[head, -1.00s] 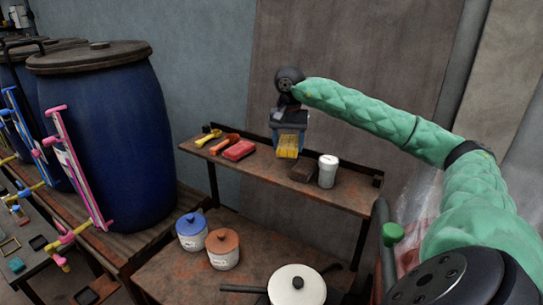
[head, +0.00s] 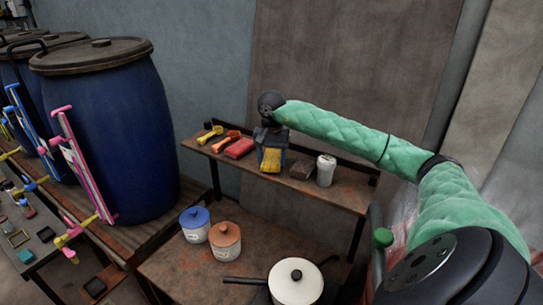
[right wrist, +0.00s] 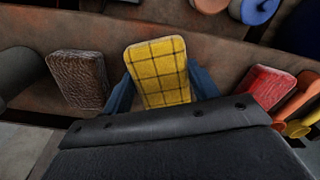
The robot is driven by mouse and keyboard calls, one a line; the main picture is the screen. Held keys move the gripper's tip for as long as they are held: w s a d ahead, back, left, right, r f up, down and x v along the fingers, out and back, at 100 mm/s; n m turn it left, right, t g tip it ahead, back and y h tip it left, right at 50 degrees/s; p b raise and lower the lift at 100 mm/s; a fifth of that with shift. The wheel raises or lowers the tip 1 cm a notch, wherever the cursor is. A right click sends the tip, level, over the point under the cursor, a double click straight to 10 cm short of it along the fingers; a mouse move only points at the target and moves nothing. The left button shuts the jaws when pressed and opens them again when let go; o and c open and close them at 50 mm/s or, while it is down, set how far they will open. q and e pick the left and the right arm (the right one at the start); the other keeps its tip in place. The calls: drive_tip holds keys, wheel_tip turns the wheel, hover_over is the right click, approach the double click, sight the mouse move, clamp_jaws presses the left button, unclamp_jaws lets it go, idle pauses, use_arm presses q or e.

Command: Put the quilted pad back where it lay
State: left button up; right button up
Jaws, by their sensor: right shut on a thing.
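The quilted pad (head: 271,161) is yellow with dark grid lines. My right gripper (head: 270,149) is shut on it and holds it upright over the shelf, between the red pad (head: 239,148) and the dark brown block (head: 301,171). In the right wrist view the quilted pad (right wrist: 158,72) sits between the two blue fingers of the right gripper (right wrist: 162,88). I cannot tell whether its lower edge touches the shelf (head: 335,194). My left gripper is not in view.
Orange (head: 226,141) and yellow (head: 208,135) tools lie left of the red pad. A white canister (head: 325,171) stands right of the brown block. Below are a blue-lidded pot (head: 195,225), an orange-lidded pot (head: 225,242) and a white pan (head: 296,282). Blue drums (head: 118,140) stand left.

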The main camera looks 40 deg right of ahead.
drive_tip(key=shift+f, duration=0.25)
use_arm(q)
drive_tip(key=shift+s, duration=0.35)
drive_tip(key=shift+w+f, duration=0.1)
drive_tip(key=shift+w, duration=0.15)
use_arm(e)
drive_tip(key=o, duration=0.8)
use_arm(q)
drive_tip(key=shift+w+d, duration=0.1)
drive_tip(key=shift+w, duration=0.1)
use_arm(e)
drive_tip(key=shift+o, duration=0.2)
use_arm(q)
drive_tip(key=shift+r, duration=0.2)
